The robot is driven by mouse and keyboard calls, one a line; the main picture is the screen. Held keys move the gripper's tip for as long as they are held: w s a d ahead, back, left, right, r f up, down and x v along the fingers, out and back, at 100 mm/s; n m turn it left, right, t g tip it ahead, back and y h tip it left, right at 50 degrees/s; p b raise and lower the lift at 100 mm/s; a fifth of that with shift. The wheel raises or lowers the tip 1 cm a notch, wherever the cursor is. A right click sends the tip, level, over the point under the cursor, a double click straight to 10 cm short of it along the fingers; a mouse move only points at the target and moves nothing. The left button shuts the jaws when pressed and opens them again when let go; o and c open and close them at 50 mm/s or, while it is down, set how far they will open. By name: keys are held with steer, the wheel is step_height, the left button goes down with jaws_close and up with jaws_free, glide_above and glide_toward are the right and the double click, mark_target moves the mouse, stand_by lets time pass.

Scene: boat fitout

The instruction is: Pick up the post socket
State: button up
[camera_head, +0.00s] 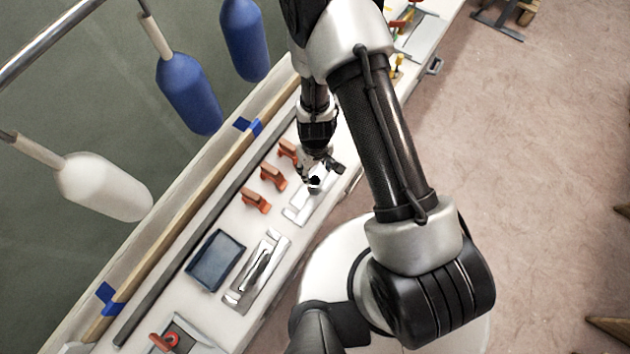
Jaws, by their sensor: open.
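A silver metal piece (297,213) lies on the narrow white bench, and a small dark round spot shows near its upper end. It may be the post socket, but my gripper partly covers it and I cannot tell for sure. My gripper (320,178) points down over the upper end of this piece with its fingers apart. I cannot tell whether the fingers touch it. Another silver fitting (257,270) with a raised long part lies further down the bench, apart from my gripper.
Several orange clamps (273,178) stand left of my gripper. A dark blue tray (215,260) lies nearer, and a red-handled item (170,341) is at the bottom. Blue (190,93) and white (105,187) fenders hang beyond the bench. Open floor (540,190) lies right.

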mark_target(315, 185)
step_height(315, 185, down, 14)
steer(key=b, duration=1.3)
steer(key=shift+s, duration=0.1)
steer(key=shift+c, duration=0.2)
jaws_close()
